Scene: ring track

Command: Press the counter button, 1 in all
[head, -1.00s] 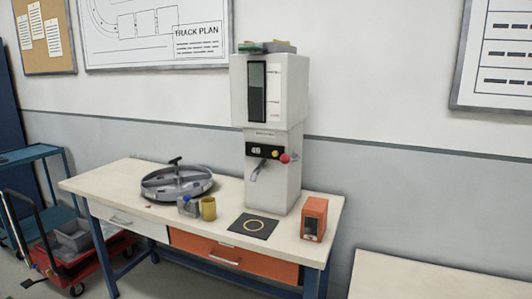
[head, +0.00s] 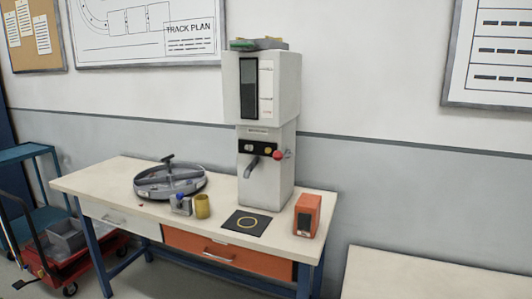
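A tall grey-white dispenser (head: 262,88) stands at the back of a workbench. Its black panel (head: 258,149) carries small round pale and yellow parts, and a red knob (head: 278,155) sits at the panel's right end. A grey spout (head: 250,168) hangs below. An orange box with a dark front (head: 307,215) stands at the right. I cannot tell which part is the counter button. Neither gripper is in view.
A red cart (head: 82,262) stands at the left. Another pale tabletop (head: 430,275) is at the lower right.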

